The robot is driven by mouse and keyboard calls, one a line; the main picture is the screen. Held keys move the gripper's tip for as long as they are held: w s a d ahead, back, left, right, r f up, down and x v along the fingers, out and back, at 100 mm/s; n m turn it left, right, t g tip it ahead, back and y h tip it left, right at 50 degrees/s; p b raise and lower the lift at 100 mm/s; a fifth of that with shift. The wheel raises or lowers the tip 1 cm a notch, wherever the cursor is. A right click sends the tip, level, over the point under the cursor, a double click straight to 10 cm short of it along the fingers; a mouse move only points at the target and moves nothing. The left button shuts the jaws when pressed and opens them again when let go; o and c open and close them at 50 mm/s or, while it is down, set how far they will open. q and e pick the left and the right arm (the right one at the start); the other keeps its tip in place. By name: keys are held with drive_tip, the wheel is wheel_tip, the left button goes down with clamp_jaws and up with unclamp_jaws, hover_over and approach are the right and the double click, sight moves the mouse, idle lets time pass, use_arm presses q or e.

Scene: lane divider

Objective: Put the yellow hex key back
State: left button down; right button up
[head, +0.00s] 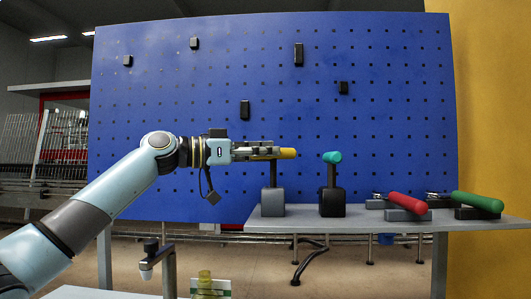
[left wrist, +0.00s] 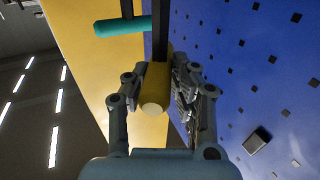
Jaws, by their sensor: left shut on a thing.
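The yellow hex key has a thick yellow handle (head: 287,153), lying level at the tip of my left gripper (head: 272,153). My left gripper is shut on this handle, which also shows between the fingers in the left wrist view (left wrist: 157,92). A dark upright runs down from the handle to a grey block (head: 271,203) at the shelf's left end. I cannot tell how deep it sits in the block. The fingers hide part of the handle. My right gripper is not in view.
A teal-handled tool (head: 332,157) stands in a black block (head: 332,203) just to the right. Red (head: 407,202) and green (head: 477,201) handled tools lie farther right on the grey shelf (head: 385,224). A blue pegboard (head: 220,70) with several small black blocks stands behind.

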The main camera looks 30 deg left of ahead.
use_arm(q)
drive_tip(key=shift+f, duration=0.3)
drive_tip(key=c, duration=1)
unclamp_jaws()
drive_tip(key=shift+s+a+f, duration=0.1)
drive_tip(key=shift+s+a, duration=0.25)
drive_tip(key=v, duration=0.6)
drive_tip(key=shift+s+a, duration=0.2)
